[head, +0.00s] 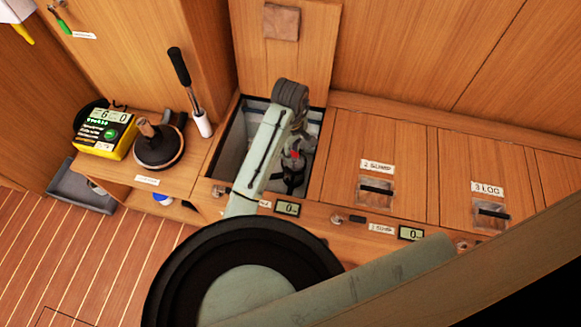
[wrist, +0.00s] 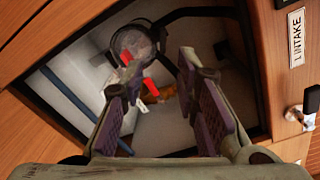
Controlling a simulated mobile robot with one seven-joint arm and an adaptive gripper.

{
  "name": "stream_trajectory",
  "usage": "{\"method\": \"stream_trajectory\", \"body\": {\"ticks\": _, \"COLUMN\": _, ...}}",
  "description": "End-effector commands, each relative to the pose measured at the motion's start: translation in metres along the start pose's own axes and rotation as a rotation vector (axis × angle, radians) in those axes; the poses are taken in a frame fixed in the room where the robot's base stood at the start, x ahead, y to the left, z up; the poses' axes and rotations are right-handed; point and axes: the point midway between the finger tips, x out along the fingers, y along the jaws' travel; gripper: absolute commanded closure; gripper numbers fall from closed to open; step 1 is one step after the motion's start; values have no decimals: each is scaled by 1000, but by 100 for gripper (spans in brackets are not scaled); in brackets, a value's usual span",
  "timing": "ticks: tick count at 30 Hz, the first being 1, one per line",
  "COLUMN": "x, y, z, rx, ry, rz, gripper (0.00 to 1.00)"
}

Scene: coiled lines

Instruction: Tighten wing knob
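My gripper (wrist: 155,80) reaches down into the open compartment marked 1 INTAKE. Its two purple-padded fingers stand apart with a gap between them and nothing clearly held. Beyond the fingers, a round, dark-rimmed fitting with a clear-looking top (wrist: 133,42) shows in the wrist view. Red parts (wrist: 150,88) lie at and below it, seen between the fingers. I cannot tell for sure which part is the wing knob. In the head view a red part (head: 298,160) shows in the compartment beside my wrist; my arm hides much of the inside.
The compartment's wooden rim (head: 322,150) is close around my arm, with its lid raised behind. Closed hatches SUMP (head: 378,150) and LOG (head: 480,170) lie to the right. A yellow meter (head: 105,133) and a plunger-like tool (head: 158,145) stand on the left bench.

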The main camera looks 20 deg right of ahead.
Motion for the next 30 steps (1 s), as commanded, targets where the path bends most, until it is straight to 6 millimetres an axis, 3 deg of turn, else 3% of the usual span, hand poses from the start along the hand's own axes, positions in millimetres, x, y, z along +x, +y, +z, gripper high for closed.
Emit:
{"method": "stream_trajectory", "body": {"ticks": 5, "x": 18, "y": -4, "z": 3, "rx": -11, "ry": -10, "rz": -21, "gripper": 72}}
{"method": "stream_trajectory", "body": {"ticks": 18, "x": 94, "y": -5, "z": 3, "rx": -8, "ry": -7, "rz": -19, "gripper": 72}}
{"method": "stream_trajectory", "body": {"ticks": 24, "x": 109, "y": -4, "z": 3, "rx": -7, "ry": -6, "rz": -16, "gripper": 72}}
{"method": "stream_trajectory", "body": {"ticks": 30, "x": 111, "y": -4, "z": 3, "rx": -7, "ry": -6, "rz": -15, "gripper": 72}}
